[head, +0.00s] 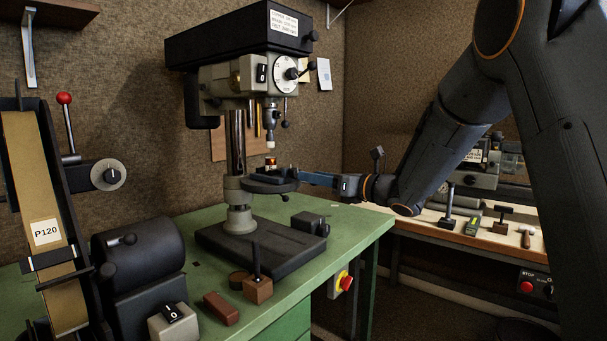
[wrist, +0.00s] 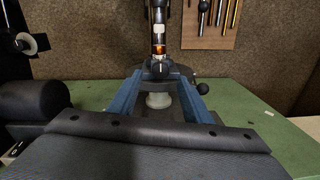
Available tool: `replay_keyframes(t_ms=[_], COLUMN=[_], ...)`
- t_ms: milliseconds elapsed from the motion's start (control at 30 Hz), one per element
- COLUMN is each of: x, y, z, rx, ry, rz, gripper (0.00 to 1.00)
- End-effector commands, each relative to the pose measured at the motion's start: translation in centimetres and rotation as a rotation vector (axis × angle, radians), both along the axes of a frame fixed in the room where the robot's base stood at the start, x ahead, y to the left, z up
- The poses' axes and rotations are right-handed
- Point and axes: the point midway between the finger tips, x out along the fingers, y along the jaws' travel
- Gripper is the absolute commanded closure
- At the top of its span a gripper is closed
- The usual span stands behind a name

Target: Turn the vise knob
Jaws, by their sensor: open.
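The drill press (head: 235,75) stands on the green bench. A small dark vise (head: 268,173) sits on its round table (head: 262,186), with a small amber-and-white piece (head: 271,161) at its top. That piece also shows in the wrist view (wrist: 158,48). My gripper (head: 304,178) reaches in from the right at vise height. In the wrist view its two blue fingers (wrist: 160,76) are apart, one on each side of a dark rounded part (wrist: 160,68) at the vise front, which looks like the vise knob. I cannot tell whether the fingers touch it.
A dark ball-ended handle (head: 284,198) hangs under the press table, close below the fingers; it shows right of them in the wrist view (wrist: 203,88). The spindle (head: 270,130) is above. A belt sander (head: 45,190) stands left.

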Motion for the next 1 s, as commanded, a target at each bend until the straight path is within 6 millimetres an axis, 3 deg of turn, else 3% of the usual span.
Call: replay_keyframes(t_ms=[300,667,733,933,1000], x=[2.7,3.2,3.2,3.2,3.2], y=[3.3,3.8,3.8,3.8,3.5], z=[0.0,0.0,0.0,0.0,0.0], rx=[0.001,0.001,0.001,0.001,0.001], ry=[0.003,0.004,0.004,0.004,0.004], rz=[-0.001,-0.003,-0.003,-0.003,-0.003], gripper=[0.55,0.55,0.62,0.96,0.97])
